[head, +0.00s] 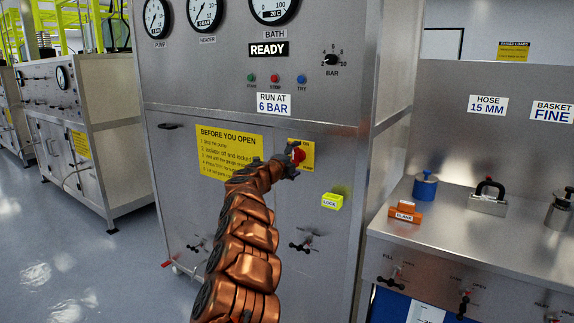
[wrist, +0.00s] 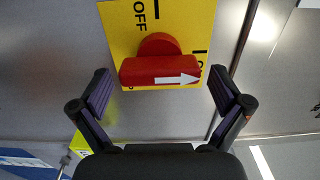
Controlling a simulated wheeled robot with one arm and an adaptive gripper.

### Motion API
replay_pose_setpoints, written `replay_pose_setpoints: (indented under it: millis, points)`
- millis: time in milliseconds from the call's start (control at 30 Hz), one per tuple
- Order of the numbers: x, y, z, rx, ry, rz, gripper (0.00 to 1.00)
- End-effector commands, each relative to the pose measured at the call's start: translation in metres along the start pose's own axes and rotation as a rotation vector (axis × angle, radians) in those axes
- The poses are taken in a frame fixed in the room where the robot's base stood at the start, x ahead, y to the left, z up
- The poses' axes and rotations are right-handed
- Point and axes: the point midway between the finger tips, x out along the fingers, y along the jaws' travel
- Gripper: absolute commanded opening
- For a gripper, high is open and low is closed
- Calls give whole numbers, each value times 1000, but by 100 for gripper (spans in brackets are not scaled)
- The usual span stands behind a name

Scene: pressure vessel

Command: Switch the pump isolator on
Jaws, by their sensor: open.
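The pump isolator is a red rotary handle (head: 298,155) on a yellow plate (head: 307,151) on the steel cabinet front. In the wrist view the red handle (wrist: 150,70) lies crosswise, its white arrow pointing right towards a partly hidden marking that starts "I" and "O". "OFF" is printed at the top of the yellow plate (wrist: 118,38) there. My gripper (head: 290,168) is open at the handle. In the wrist view its dark fingers (wrist: 160,78) stand at either end of the handle, with small gaps showing. Contact cannot be told.
A yellow-green LOCK block (head: 332,202) sits on the cabinet just below right of the isolator. A "BEFORE YOU OPEN" sign (head: 230,150) is left of it. Valve handles (head: 304,246) stick out lower down. A steel bench (head: 450,225) with loose fittings stands to the right.

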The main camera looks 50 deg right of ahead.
Motion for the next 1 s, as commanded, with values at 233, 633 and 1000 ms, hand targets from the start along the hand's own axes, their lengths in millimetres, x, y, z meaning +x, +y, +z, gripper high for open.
replay_pose_setpoints:
  millis: [233, 633, 1000]
  points:
    - [-15, 0, -1, 2, 3, 3, 100]
    - [-44, 2, 0, 0, -2, 6, 100]
    - [-74, 2, 0, 2, 0, 5, 100]
